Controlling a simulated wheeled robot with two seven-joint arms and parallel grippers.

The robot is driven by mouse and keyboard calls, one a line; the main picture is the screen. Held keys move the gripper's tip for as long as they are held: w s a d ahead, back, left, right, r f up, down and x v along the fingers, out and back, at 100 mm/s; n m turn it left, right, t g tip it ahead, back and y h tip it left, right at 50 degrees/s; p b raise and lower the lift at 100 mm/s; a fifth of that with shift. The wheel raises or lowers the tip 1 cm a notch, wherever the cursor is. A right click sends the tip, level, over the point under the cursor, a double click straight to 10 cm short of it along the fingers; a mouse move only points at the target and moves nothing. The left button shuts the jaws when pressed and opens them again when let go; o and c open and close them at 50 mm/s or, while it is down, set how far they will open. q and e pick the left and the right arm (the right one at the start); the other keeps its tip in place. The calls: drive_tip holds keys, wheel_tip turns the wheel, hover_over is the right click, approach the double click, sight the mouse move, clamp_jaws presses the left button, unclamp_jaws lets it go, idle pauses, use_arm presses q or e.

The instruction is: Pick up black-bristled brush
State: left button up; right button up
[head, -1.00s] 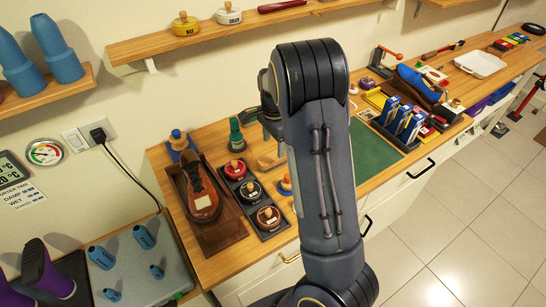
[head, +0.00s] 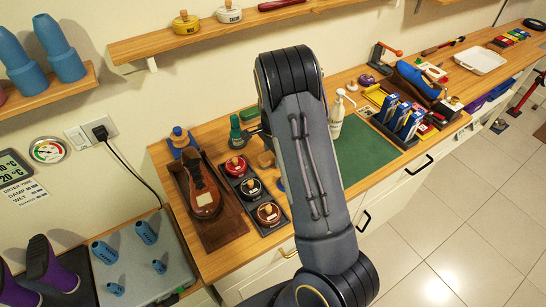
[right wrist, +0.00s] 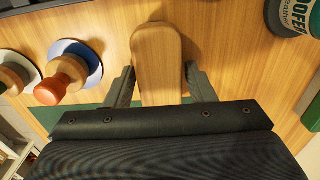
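A brush with a pale wooden back (right wrist: 158,45) lies on the wooden counter in the right wrist view. Its bristles are hidden underneath, so I cannot see their colour. My right gripper (right wrist: 160,72) is open, with one finger on each side of the wooden back and narrow gaps between. In the head view the pale wood of the brush (head: 266,159) shows just left of my right arm, which hides most of the gripper. My left gripper is not in view.
A green bottle (right wrist: 296,16) stands right of the brush in the wrist view. Round daubers, one orange-knobbed (right wrist: 62,80), stand left. The head view shows a tray of polish tins (head: 252,190), a brown shoe (head: 205,190), a white pump bottle (head: 337,115) and a green mat (head: 365,150).

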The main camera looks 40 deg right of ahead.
drive_tip(key=c, duration=0.7)
drive_tip(key=shift+c, duration=0.2)
drive_tip(key=shift+r, duration=0.2)
drive_tip(key=shift+r, duration=0.25)
wheel_tip(320, 180, up, 2)
drive_tip(key=shift+r+b, duration=0.2)
drive_tip(key=shift+b, duration=0.55)
drive_tip(key=s+d+r+b, duration=0.1)
drive_tip(key=s+d+r, duration=0.3)
drive_tip(key=s+r, duration=0.5)
drive_tip(key=shift+s+r+b, duration=0.3)
drive_tip(key=shift+s+r, duration=0.1)
drive_tip(key=shift+s, duration=1.85)
